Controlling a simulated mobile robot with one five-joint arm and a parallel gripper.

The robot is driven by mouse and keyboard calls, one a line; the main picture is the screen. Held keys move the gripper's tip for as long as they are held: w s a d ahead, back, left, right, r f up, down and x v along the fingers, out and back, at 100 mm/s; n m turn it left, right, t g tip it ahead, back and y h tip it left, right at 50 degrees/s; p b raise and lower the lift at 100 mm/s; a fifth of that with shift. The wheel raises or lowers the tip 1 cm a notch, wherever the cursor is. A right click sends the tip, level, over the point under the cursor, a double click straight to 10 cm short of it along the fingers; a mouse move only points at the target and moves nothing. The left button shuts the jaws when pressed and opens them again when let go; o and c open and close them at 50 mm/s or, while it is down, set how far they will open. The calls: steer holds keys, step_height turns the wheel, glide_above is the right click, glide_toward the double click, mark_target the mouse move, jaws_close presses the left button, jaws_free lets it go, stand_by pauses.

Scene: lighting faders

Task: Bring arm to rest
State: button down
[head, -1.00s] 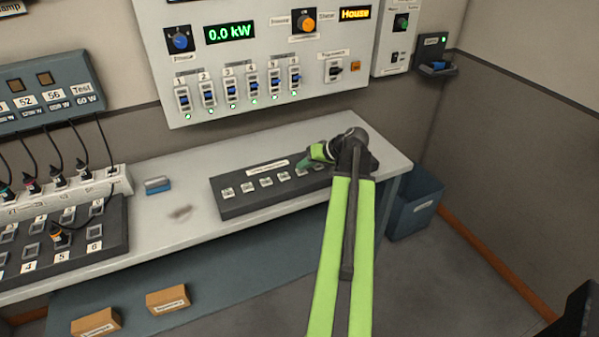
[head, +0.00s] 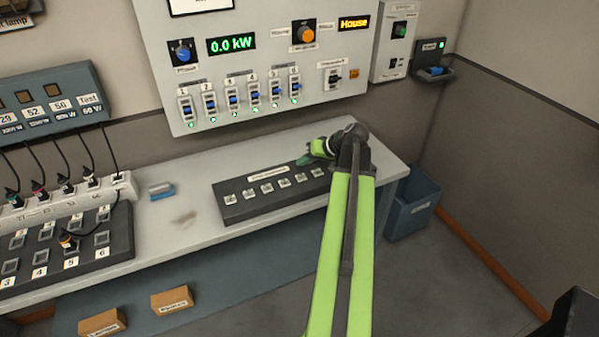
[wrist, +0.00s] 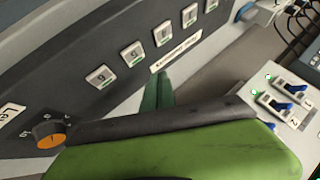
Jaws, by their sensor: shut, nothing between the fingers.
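My arm is green and black and reaches up from the bottom of the head view over the right end of the table. Its gripper (head: 303,160) is at the back edge of a dark button strip (head: 235,207) near the strip's right end. In the wrist view the teal fingers (wrist: 157,93) are together with nothing between them. They point toward the label of the strip (wrist: 110,55). I cannot tell whether the tips touch the strip. My own green and black link hides the lower middle of the wrist view.
A wall panel (head: 225,75) with blue faders, knobs and a "0.0 kW" display is behind the table (head: 160,225). A blue block (head: 161,191) lies left of the strip. A bin (head: 415,205) stands at the right. Plugs and cables (head: 40,190) crowd the left.

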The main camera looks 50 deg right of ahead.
steer(key=shift+r+p, duration=0.5)
steer(key=shift+r, duration=0.45)
steer(key=w+a+n+g+y, duration=0.1)
steer(key=w+a, duration=0.3)
steer(key=a, duration=0.5)
steer(key=w+a+f+n+g+y, duration=0.1)
steer(key=w+a+n, duration=0.1)
steer(key=w+a, duration=0.3)
steer(key=w+a+n+y, duration=0.1)
steer(key=w+a, duration=0.3)
steer(key=a, duration=0.9)
steer(key=shift+w+a+f+n+g, duration=0.15)
steer(key=shift+w+n+g, duration=0.2)
steer(key=shift+n, duration=0.35)
steer(key=s+a+f+n+g+h, duration=0.1)
steer(key=s+a+f+g, duration=0.1)
steer(key=a, duration=0.6)
steer(key=s+a+f+n+g+h, duration=0.1)
steer(key=s+a+n, duration=0.1)
steer(key=a, duration=0.7)
steer(key=s+a+f+n+g, duration=0.1)
steer(key=s+a+f+g, duration=0.15)
steer(key=a, duration=0.55)
steer(key=s+d+m+h, duration=0.3)
steer(key=s+d, duration=0.1)
steer(key=d, duration=0.1)
steer(key=shift+f+g, duration=0.2)
steer(key=shift+g, duration=0.2)
